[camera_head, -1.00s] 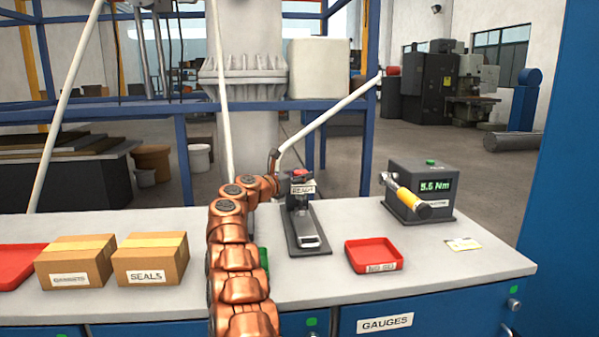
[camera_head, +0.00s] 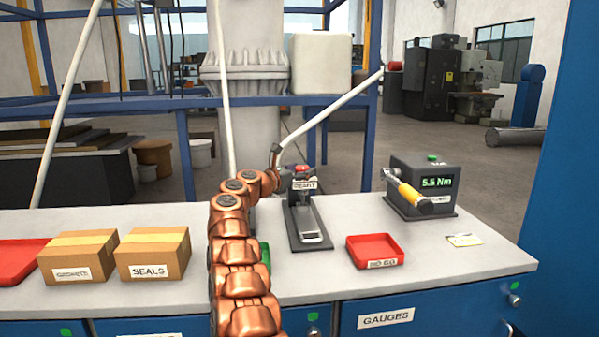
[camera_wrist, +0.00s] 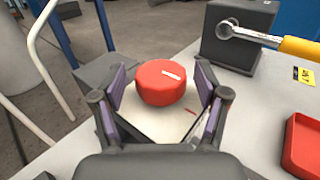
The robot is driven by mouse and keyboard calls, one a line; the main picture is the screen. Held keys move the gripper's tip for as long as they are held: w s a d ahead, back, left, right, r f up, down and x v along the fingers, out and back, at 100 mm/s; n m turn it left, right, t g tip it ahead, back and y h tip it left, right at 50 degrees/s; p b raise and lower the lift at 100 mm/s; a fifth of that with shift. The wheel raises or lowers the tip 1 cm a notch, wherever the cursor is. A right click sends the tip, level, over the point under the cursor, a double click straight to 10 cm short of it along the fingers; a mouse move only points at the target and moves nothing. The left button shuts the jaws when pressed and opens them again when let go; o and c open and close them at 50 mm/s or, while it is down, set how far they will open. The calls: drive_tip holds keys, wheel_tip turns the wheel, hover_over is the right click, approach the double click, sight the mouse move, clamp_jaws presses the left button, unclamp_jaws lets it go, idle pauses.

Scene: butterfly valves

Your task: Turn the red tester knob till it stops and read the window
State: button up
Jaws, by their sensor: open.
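The red tester knob (camera_head: 302,168) sits on top of a dark tester stand (camera_head: 306,226) on the bench. In the wrist view the round red knob (camera_wrist: 161,85) has a white mark at its upper right. My gripper (camera_wrist: 160,86) is open, with its purple-padded fingers to either side of the knob; gaps show and no contact is seen. A white plate (camera_head: 304,185) below the knob carries letters that look like READY. In the head view my copper arm hides most of the gripper.
A red tray (camera_head: 375,263) lies right of the tester. Behind it stands a dark gauge box (camera_head: 437,170) reading 5.5 Nm, with a yellow-handled wrench (camera_head: 414,197). Boxes labelled SEALS (camera_head: 152,271) and GASKETS (camera_head: 78,273) stand left. A white slanted pole (camera_head: 330,113) ends near the tester.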

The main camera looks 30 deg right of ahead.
drive_tip(key=v, duration=1.2)
idle(0.5)
drive_tip(key=shift+w, duration=0.1)
